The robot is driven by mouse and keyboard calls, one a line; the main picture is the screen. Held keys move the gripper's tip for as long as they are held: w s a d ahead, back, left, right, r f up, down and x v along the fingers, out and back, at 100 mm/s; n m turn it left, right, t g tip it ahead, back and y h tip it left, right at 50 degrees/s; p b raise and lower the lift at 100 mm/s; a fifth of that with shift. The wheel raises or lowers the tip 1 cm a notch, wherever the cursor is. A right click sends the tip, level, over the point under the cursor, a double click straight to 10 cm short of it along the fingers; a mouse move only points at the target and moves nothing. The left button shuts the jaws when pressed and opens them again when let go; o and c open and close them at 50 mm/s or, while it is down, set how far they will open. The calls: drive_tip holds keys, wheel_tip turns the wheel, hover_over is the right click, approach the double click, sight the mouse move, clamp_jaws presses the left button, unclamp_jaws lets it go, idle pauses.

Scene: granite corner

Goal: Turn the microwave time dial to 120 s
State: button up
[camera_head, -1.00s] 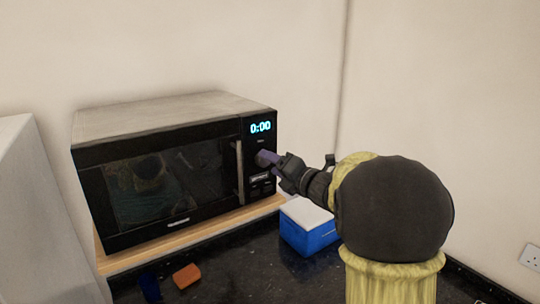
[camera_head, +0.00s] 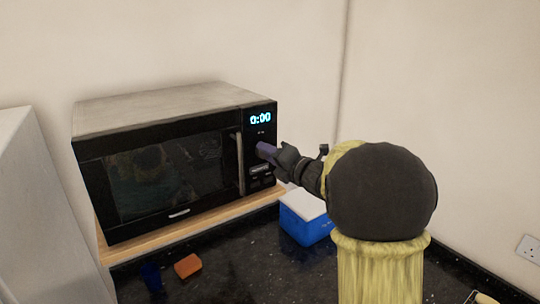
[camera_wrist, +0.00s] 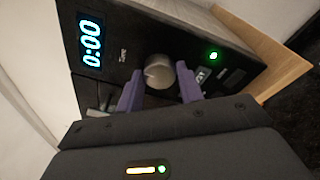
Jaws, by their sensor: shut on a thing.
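The black microwave (camera_head: 160,118) stands on a wooden board against the wall. Its display (camera_head: 260,118) glows 0:00, and it also reads 0:00 sideways in the wrist view (camera_wrist: 90,43). The round grey time dial (camera_wrist: 157,72) sits beside a small printed label.
A green light (camera_wrist: 213,56) and a button (camera_wrist: 201,75) lie close to the right finger. The door handle (camera_head: 240,163) is left of the dial. A blue box with a white lid (camera_head: 306,222) stands below my wrist. An orange block (camera_head: 187,266) and a dark blue item (camera_head: 151,278) lie on the dark counter.

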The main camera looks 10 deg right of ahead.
drive_tip(key=shift+f+m+b, duration=0.15)
drive_tip(key=shift+m+b, duration=0.15)
drive_tip(key=shift+b, duration=0.1)
drive_tip(key=shift+f+m+b, duration=0.1)
drive_tip(key=shift+m+b, duration=0.4)
drive_tip(key=shift+b, duration=0.1)
drive_tip(key=m+b, duration=0.2)
drive_tip(key=m, duration=0.1)
drive_tip(key=shift+f+t+b, duration=0.1)
drive_tip(key=shift+t+b, duration=0.2)
drive_tip(key=shift+b, duration=0.05)
drive_tip(key=m+b, duration=0.2)
drive_tip(key=m, duration=0.2)
drive_tip(key=shift+t, duration=0.4)
drive_tip(key=m+b, duration=0.1)
drive_tip(key=m, duration=0.4)
drive_tip(key=shift+h, duration=0.4)
drive_tip(key=m+h, duration=0.1)
drive_tip(key=m, duration=0.5)
drive_tip(key=m+t+h+p, duration=0.1)
drive_tip(key=m, duration=0.5)
drive_tip(key=shift+s+a, duration=0.1)
drive_tip(key=shift+a, duration=0.1)
